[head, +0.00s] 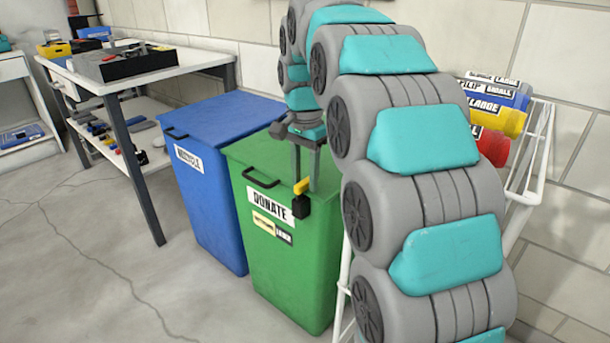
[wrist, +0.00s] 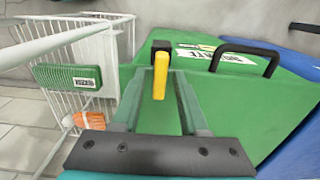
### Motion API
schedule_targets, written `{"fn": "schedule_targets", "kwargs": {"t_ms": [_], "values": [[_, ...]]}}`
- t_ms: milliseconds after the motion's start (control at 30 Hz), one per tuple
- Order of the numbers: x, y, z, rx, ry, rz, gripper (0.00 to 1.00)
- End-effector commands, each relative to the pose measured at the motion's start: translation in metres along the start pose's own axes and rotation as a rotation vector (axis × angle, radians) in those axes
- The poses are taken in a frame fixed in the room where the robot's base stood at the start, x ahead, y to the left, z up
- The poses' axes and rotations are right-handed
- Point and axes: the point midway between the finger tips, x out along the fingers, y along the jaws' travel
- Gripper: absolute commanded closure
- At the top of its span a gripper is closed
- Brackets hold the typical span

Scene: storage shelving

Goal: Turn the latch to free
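The latch (head: 304,188) is a yellow lever on a black block at the front top edge of the green DONATE bin (head: 290,255). In the wrist view, the yellow latch lever (wrist: 160,76) points down the picture, toward me, from its black block. My gripper (head: 306,180) points down at the bin's lid beside the latch. In the wrist view its two fingers are apart, with the yellow lever showing in the gap between them. I cannot tell whether either finger touches the lever. The green lid (wrist: 250,115) is closed.
A black handle (head: 262,178) stands on the lid, left of the latch. A blue RECYCLE bin (head: 212,195) stands close by on the left. A white wire cart (wrist: 62,125) is on the other side. A table (head: 180,60) with a tool tray is farther left; the floor in front is clear.

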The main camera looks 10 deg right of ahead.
Motion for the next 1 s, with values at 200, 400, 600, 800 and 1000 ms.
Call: {"fn": "schedule_targets", "kwargs": {"t_ms": [200, 400, 600, 800, 1000], "values": [[0.0, 0.0, -0.0001, 0.0, 0.0, 0.0, 0.83], [0.0, 0.0, -0.0001, 0.0, 0.0, 0.0, 1.0], [0.0001, 0.0, 0.0, 0.0, 0.0, 0.0, 1.0], [-0.0002, 0.0, -0.0001, -0.003, 0.0, 0.0, 1.0], [-0.0007, -0.0007, 0.0001, -0.046, -0.001, 0.001, 1.0]]}}
